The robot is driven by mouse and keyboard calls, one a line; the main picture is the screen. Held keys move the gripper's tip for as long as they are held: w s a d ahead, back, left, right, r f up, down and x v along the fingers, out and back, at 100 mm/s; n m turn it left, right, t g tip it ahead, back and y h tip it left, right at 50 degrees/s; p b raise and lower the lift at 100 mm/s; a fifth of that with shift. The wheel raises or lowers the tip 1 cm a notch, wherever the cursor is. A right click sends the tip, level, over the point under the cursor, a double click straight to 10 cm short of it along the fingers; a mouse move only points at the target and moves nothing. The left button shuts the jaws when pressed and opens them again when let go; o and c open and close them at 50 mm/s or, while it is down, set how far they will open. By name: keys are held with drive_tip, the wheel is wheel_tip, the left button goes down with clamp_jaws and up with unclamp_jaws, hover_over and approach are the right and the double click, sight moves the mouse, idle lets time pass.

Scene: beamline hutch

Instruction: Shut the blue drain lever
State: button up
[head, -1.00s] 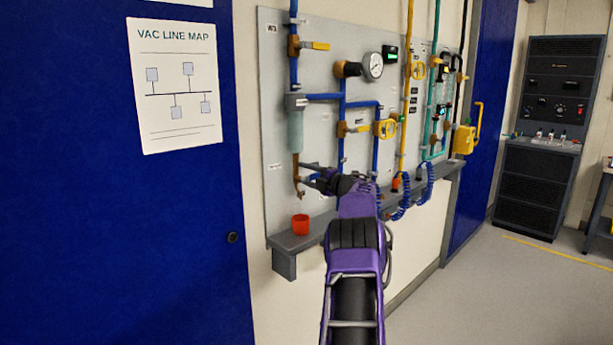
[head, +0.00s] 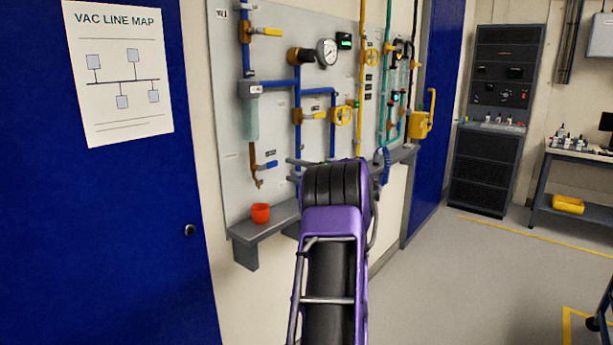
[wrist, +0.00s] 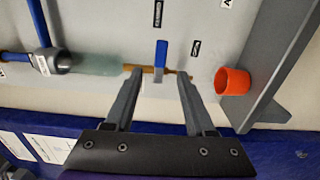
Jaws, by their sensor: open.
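The blue drain lever (head: 267,165) sticks out to the right, crosswise to the brown drain pipe (head: 254,158) under the cylindrical filter bowl (head: 250,120). In the wrist view the lever (wrist: 161,50) also stands across the pipe, which runs sideways there. My gripper (wrist: 160,73) is open and empty. Its two fingertips lie either side of the lever's line in that view, near the pipe; I cannot tell whether they touch anything. In the head view my arm hides most of the gripper, and only grey finger parts show to the right of the lever.
An orange-red cup (head: 261,213) stands on the grey shelf (head: 245,235) below the drain pipe; it is right of my gripper in the wrist view (wrist: 232,81). Yellow-handled valves (head: 266,31) and a gauge (head: 326,52) sit higher on the panel. Floor at right is clear.

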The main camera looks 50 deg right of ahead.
drive_tip(key=shift+s+d, duration=0.1)
drive_tip(key=shift+s, duration=2.25)
